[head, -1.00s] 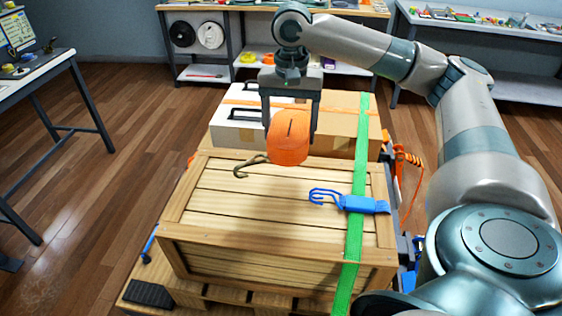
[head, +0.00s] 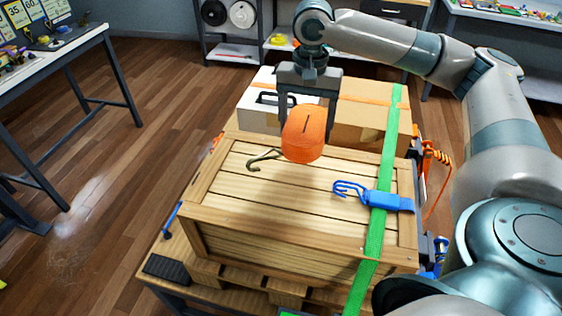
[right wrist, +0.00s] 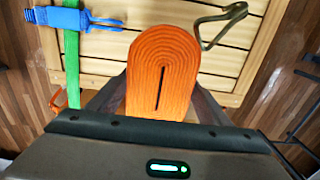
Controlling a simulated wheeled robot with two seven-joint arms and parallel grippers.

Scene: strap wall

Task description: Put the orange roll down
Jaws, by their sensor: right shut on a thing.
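The orange roll (head: 304,134) is a wound strap with a dark slot in its face. My right gripper (head: 306,120) is shut on it and holds it over the back part of the wooden crate (head: 290,205). In the right wrist view the roll (right wrist: 163,75) sits between the two fingers, above the slats. A bronze hook (head: 264,158) shows by the roll's lower left; it also shows in the right wrist view (right wrist: 222,22). I cannot tell whether it is joined to the roll. My left gripper is not in view.
A green strap (head: 385,165) runs over the crate's right side, with a blue buckle and hooks (head: 385,199) on it. A cardboard box (head: 365,122) and a white case (head: 258,115) stand behind the crate. The crate top's left and front are clear.

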